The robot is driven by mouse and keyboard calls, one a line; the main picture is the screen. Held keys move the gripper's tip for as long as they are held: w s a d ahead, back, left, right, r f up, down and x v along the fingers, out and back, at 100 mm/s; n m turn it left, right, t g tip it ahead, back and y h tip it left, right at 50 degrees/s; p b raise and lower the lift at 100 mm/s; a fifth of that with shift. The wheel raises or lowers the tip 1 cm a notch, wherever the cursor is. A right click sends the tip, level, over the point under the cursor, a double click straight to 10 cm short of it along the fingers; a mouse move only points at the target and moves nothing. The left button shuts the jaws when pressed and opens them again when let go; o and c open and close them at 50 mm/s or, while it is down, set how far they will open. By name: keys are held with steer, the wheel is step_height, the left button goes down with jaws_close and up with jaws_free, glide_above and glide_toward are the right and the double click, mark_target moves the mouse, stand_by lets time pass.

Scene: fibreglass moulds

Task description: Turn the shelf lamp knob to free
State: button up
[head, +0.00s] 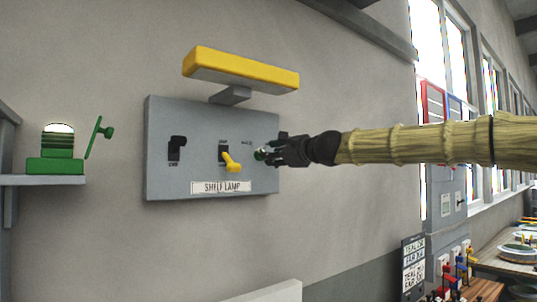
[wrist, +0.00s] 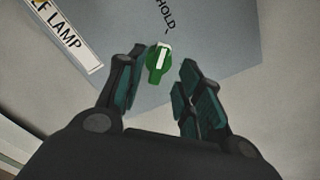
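The grey shelf lamp panel (head: 205,130) is on the wall, with a "SHELF LAMP" label (head: 220,187) low on it. A small green knob (head: 260,154) sits at the panel's right side, partly hidden by my gripper (head: 272,152). In the wrist view the green knob (wrist: 158,63) carries a white line that points roughly towards the "HOLD" mark (wrist: 164,18). My gripper (wrist: 162,80) is open. The knob shows in the gap between its fingertips and slightly beyond them, with space at both sides; I cannot tell any contact. A "free" mark is not readable.
A yellow lever (head: 231,161) and a black switch (head: 176,148) are on the panel left of the knob. A yellow lamp (head: 240,70) juts out above. A green device (head: 56,152) stands on a shelf at left. Bare wall lies below the panel.

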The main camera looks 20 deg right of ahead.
steer(key=shift+x, duration=1.45)
steer(key=shift+a, duration=0.1)
jaws_close()
